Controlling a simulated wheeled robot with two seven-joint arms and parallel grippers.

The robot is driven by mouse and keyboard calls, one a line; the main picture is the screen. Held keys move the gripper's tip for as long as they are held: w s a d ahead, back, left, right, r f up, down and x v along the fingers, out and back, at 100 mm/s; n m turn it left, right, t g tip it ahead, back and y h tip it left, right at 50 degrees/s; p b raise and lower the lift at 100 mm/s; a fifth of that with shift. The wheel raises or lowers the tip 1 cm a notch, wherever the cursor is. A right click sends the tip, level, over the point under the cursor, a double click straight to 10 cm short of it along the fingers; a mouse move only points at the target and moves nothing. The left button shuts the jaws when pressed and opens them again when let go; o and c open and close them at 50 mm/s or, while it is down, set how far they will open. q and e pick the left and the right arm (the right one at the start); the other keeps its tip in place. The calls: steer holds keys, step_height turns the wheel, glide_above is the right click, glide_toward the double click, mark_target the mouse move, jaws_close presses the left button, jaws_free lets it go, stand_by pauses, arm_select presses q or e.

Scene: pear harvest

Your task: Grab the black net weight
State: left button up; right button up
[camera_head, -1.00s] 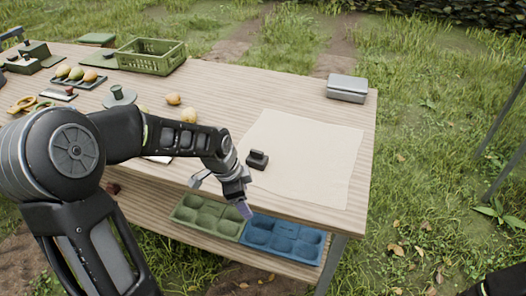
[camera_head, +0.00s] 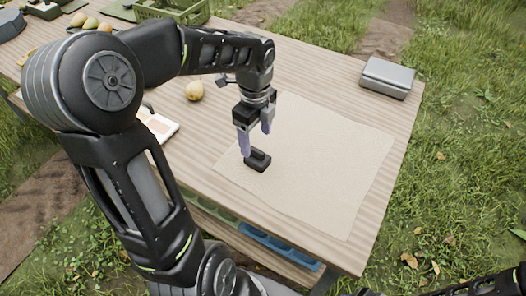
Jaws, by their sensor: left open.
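The black net weight (camera_head: 258,161) is a small dark block with a raised part, lying on the beige cloth (camera_head: 330,170) near its left edge. My left gripper (camera_head: 255,144) points down just above and behind the weight, with its two pale purple fingers apart. One finger is close to the weight's left end; I cannot tell whether it touches. Nothing shows between the fingers. My right gripper is not in view; only a dark part of an arm shows at the lower right corner.
A grey box (camera_head: 388,77) stands at the table's back right. A pear (camera_head: 195,91) and a white-edged tray (camera_head: 160,125) lie left of the cloth. A green crate (camera_head: 172,10) is at the back. Blue trays (camera_head: 280,246) sit on the lower shelf. The cloth's right side is clear.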

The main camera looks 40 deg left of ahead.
mark_target(257, 150)
arm_select(q)
steer(key=shift+s, duration=0.1)
steer(key=shift+f, duration=1.3)
step_height(257, 150, down, 5)
steer(key=shift+d+f, duration=0.15)
steer(key=shift+c, duration=0.2)
jaws_close()
stand_by(0.4)
